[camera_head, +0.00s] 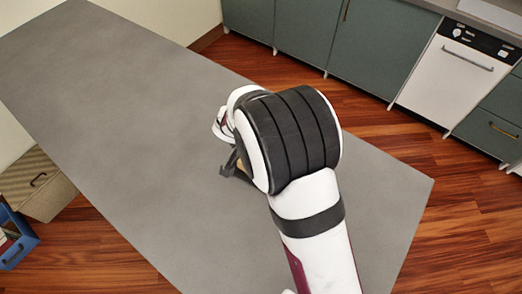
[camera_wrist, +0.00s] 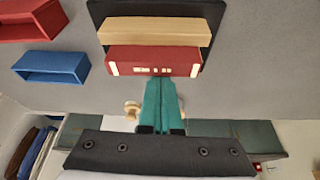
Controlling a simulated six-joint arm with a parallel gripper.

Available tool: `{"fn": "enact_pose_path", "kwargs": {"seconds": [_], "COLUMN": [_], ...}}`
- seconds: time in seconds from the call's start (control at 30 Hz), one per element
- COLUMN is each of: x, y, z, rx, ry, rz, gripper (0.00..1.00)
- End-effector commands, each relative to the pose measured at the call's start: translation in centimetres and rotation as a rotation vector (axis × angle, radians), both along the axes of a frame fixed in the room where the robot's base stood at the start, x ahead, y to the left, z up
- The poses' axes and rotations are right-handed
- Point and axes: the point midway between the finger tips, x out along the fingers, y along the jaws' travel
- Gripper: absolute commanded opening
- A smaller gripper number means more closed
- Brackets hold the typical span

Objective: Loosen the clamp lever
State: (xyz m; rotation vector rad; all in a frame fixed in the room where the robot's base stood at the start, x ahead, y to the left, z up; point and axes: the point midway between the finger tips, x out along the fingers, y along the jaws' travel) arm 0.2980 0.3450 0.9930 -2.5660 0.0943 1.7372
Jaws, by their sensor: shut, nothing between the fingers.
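In the wrist view, a dark plate (camera_wrist: 205,10) carries a tan wooden bar (camera_wrist: 150,28) and a red block (camera_wrist: 125,60) with pale ends and small white marks. Small pale round pieces (camera_wrist: 131,108) show beside the fingers; whether they belong to the clamp lever I cannot tell. My gripper (camera_wrist: 163,82) has teal fingers close together, shut and empty, with tips overlapping the red block's lower edge in the picture. I cannot tell whether they touch it. In the head view my arm hides most of this; a dark piece with a tan patch (camera_head: 238,168) shows at its left.
The grey table (camera_head: 120,100) is broadly clear in the head view. In the wrist view, a blue hollow box (camera_wrist: 52,66) and a red one (camera_wrist: 30,20) lie left of the plate. A tan box (camera_head: 35,185) and blue crate (camera_head: 15,240) stand left of the table.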

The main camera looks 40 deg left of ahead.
Motion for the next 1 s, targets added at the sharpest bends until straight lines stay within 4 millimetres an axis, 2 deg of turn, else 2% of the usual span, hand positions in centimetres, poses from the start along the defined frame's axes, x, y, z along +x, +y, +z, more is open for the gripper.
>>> {"fn": "enact_pose_path", "kwargs": {"seconds": [0.73, 1.0], "x": [0.6, 1.2], "y": [-0.3, -0.4], "z": [0.0, 0.0], "rx": [0.001, 0.000], "ry": [0.000, 0.000], "rz": [0.260, 0.262], "gripper": [0.00, 0.00]}}
